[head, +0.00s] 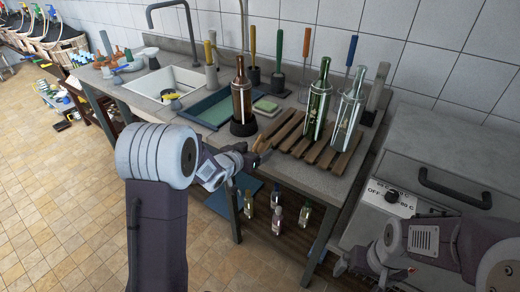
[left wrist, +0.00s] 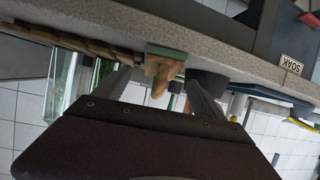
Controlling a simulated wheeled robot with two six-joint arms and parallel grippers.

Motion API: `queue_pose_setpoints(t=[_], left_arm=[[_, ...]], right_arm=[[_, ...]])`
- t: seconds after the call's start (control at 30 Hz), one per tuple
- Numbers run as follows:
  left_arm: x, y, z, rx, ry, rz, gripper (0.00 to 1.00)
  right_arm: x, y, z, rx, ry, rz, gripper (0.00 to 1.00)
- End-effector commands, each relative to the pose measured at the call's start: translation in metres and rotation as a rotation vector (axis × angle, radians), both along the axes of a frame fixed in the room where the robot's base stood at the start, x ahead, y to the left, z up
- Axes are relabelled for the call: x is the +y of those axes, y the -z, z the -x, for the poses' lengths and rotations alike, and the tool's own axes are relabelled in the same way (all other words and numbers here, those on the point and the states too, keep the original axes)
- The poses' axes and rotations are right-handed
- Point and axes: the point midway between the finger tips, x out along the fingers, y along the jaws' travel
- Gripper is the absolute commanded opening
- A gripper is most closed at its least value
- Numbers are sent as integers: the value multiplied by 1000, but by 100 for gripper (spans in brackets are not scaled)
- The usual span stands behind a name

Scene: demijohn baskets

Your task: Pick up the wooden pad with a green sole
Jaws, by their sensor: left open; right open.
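The wooden pad with a green sole (left wrist: 165,68) sits at the counter's front edge in the left wrist view, which looks upside down. Its green sole (left wrist: 165,51) faces the counter and its wooden part points away from it. In the head view the pad (head: 262,146) is small, partly hidden by my gripper. My left gripper (head: 251,158) is open and close to the pad; in the left wrist view its fingers (left wrist: 158,82) lie on either side of it. I cannot tell whether they touch it. My right gripper (head: 352,262) is open and empty, low by the steel appliance.
A brown bottle (head: 241,98) stands on a black base behind the pad. A slatted wooden rack (head: 292,136) holds a green bottle (head: 318,100) and a clear bottle (head: 349,108). A blue-green tray (head: 213,108) and sink lie to the left. Small bottles stand on the lower shelf.

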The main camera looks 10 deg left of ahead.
Motion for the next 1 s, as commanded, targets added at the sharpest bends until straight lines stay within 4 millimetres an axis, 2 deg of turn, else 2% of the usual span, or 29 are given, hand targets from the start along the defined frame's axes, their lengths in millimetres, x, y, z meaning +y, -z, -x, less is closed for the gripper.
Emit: queue_pose_setpoints(t=[0.27,0.53,0.77,0.8,1.0], left_arm=[[-9,21,-39,1,1,-1,80],[-9,22,-44,0,0,-1,80],[-9,22,-44,0,0,0,16],[-9,22,-44,0,0,-1,12],[-9,21,-44,0,0,-1,12]], right_arm=[[0,3,0,0,0,0,98],[0,3,0,0,0,0,98],[0,3,0,0,0,0,98],[0,3,0,0,0,0,98],[0,3,0,0,0,0,98]])
